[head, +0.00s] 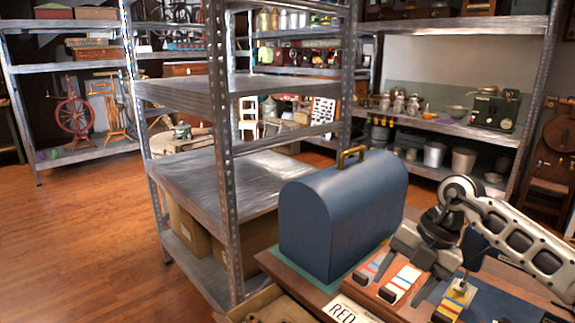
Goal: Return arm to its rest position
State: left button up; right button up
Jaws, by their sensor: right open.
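My right arm (520,230) comes in from the right edge. My right gripper (402,282) points down and to the left, with its fingers spread apart over a wooden board (385,306). Nothing shows held between the fingers. The board carries striped pieces (401,284) in red, white and blue, and a yellow piece (455,300). I cannot tell whether a fingertip touches any of them. My left gripper is out of view.
A blue domed case (335,220) with a brass handle stands just left of the gripper.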

jog(key=s+a+r+t+y, duration=0.1)
jog(key=s+a+y, duration=0.3)
jog(key=a+y, duration=0.45)
jog(key=s+a+t+y, duration=0.1)
jog(key=s+a+y, duration=0.35)
jog(key=a, duration=0.75)
jog(key=d+f+m+t+h, duration=0.2)
jog(key=d+m+t+h, duration=0.2)
jog(key=m+t, duration=0.5)
jog(key=d+f+m+t+h, duration=0.35)
jog(key=m+t, duration=0.25)
jog(key=m, duration=0.6)
pick_arm(q)
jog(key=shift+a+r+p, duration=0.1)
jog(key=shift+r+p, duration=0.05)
jog(key=shift+p, duration=0.45)
pick_arm(e)
jog(key=s+d+f+m+g+h, duration=0.4)
jog(key=s+f+m+g+h, duration=0.2)
jog(key=s+f, duration=0.6)
jog(key=shift+s+d+f, duration=0.15)
jog(key=shift+d+f, duration=0.05)
jog(key=shift+f, duration=0.15)
